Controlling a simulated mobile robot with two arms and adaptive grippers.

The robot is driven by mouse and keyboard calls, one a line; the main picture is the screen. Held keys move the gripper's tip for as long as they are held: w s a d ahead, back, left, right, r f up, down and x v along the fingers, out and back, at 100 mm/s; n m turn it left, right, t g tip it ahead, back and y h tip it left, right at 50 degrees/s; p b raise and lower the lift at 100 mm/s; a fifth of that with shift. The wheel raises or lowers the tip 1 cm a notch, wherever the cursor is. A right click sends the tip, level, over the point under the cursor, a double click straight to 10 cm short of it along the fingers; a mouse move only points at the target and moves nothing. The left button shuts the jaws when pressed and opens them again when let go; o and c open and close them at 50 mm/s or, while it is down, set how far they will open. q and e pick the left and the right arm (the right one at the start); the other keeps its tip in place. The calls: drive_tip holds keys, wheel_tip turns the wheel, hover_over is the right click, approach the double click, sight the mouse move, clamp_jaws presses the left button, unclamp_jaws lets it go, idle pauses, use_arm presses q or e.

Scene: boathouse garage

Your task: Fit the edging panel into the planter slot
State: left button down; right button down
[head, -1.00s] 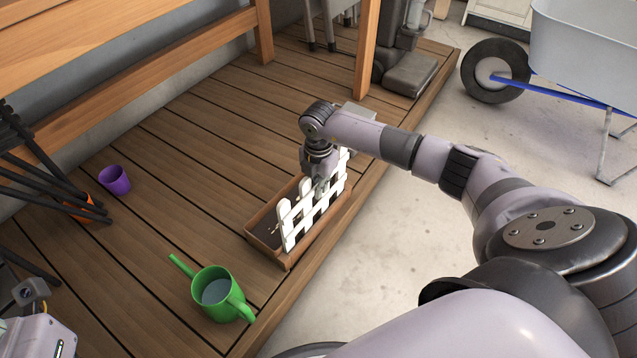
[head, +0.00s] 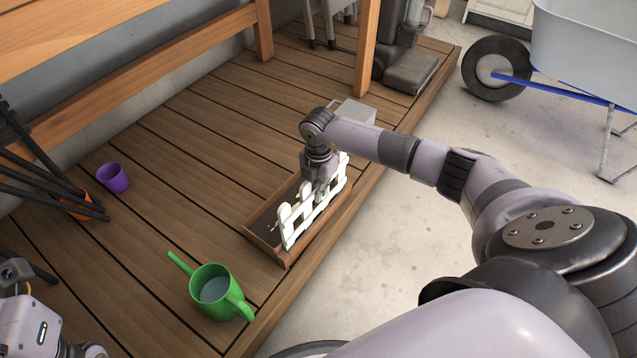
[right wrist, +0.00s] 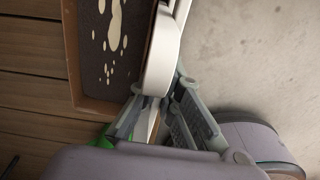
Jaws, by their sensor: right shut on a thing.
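The edging panel (head: 294,226) is a white picket strip standing upright along the right-hand long side of the brown planter (head: 267,255). Its lower edge is down inside the planter's outline; I cannot see the slot or how deep the panel sits. My right gripper (head: 322,190) is shut on the panel from above, near its middle. The right wrist view shows the panel (right wrist: 160,65) between the fingers (right wrist: 155,108), with the planter's rim (right wrist: 72,60) and dark, pale-spotted soil to the left. Part of my left arm's end (head: 75,349) shows at the lower left; its fingertips are not clear.
A green watering can (head: 213,290) stands left of the planter near the deck edge. A purple cup (head: 113,178) and an orange pot (head: 76,208) behind dark rods are farther left. A grey box (head: 355,113) lies behind my right arm. The deck between is clear.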

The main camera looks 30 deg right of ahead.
drive_tip(key=shift+f, duration=0.15)
idle(0.3)
drive_tip(key=c, duration=1.7)
unclamp_jaws()
wheel_tip(320, 180, up, 12)
